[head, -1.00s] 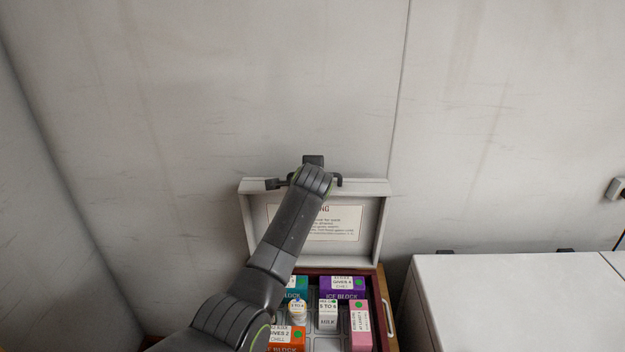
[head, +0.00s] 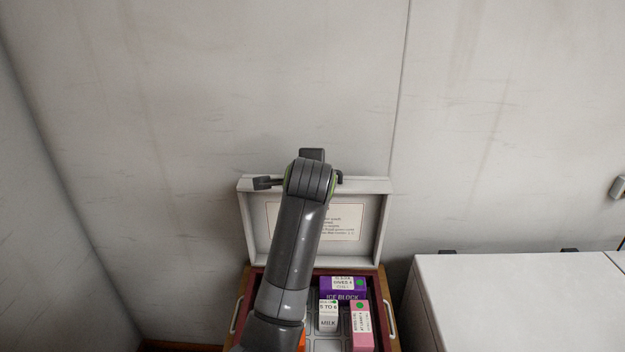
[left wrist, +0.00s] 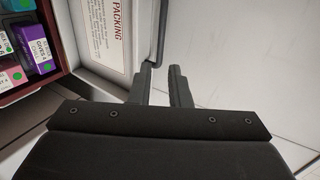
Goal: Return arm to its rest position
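My left arm (head: 297,240) rises from the bottom of the head view and crosses in front of the open case. Its wrist end is near the top of the raised lid, and the fingertips are hidden there. In the left wrist view, the two fingers of my left gripper (left wrist: 161,88) stand apart with nothing between them. They appear close to the lid's edge; whether they touch it cannot be told. My right gripper is in neither view.
The case's lid (head: 372,220) stands open with a packing label. Inside are a purple ice block (head: 342,290), a milk carton (head: 328,316) and a pink carton (head: 361,326). A white chest (head: 520,290) stands at right. Pale walls (head: 200,100) enclose the place.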

